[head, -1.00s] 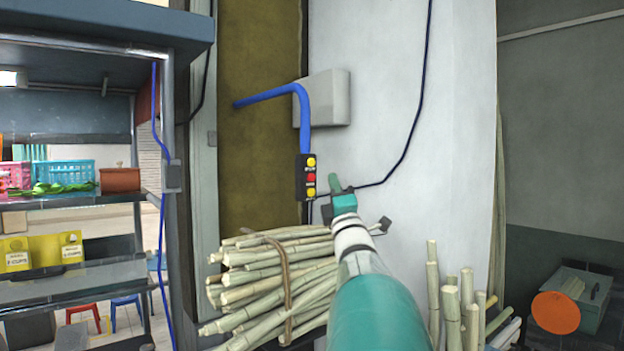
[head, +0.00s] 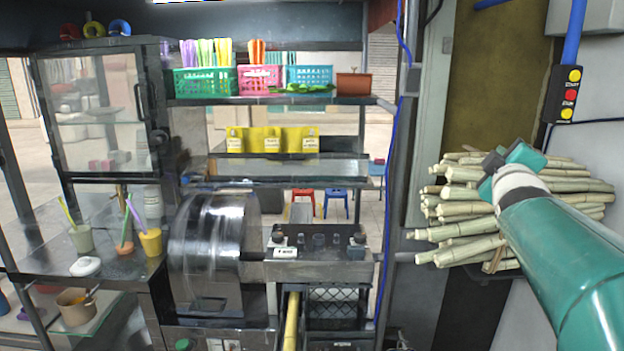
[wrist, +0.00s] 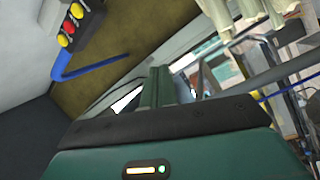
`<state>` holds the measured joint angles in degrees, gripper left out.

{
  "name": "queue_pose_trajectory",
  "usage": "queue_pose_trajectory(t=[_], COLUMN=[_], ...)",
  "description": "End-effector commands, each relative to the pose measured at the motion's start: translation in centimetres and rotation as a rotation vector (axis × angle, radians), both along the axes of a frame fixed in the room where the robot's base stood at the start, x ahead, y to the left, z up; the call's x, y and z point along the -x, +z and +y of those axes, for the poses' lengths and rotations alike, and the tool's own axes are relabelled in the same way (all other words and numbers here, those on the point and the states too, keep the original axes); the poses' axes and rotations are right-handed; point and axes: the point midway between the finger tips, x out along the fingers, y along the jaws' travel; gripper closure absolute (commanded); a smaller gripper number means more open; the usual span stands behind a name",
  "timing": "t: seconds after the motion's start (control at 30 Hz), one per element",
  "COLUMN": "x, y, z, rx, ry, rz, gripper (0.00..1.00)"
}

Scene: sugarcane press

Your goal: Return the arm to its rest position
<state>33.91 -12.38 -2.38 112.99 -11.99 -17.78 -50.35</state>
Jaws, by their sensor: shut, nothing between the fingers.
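My teal arm reaches in from the lower right of the head view. My gripper (head: 512,157) is at its end, in front of the bundle of sugarcane (head: 462,215) in that view; I cannot tell how far apart they are. In the wrist view its fingers (wrist: 155,88) are together, with nothing seen between them. A black control box (head: 565,95) with yellow and red buttons hangs from a blue conduit, up and to the right of the gripper. The box also shows in the wrist view (wrist: 76,24), at the upper left.
A shiny metal press (head: 207,245) stands left of centre, with a knob panel (head: 318,240) beside it. A cane stalk (head: 292,322) is below the panel. Shelves hold coloured baskets (head: 205,82). A glass cabinet (head: 100,110) and a counter with cups (head: 150,242) are at left.

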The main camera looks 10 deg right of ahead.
Motion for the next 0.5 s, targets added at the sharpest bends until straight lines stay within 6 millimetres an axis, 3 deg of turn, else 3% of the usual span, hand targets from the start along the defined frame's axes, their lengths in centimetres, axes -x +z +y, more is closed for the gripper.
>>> queue_pose_trajectory(t=[0.03, 0.27, 0.5], x=[-0.1, 1.4, 6.1], y=[-1.4, -9.0, -16.6], z=[2.6, 12.1, 21.2], rx=[-0.091, -0.491, -0.839], ry=[0.034, 0.114, 0.12], rz=[0.022, 0.164, 0.355], gripper=[1.0, 1.0, 1.0])
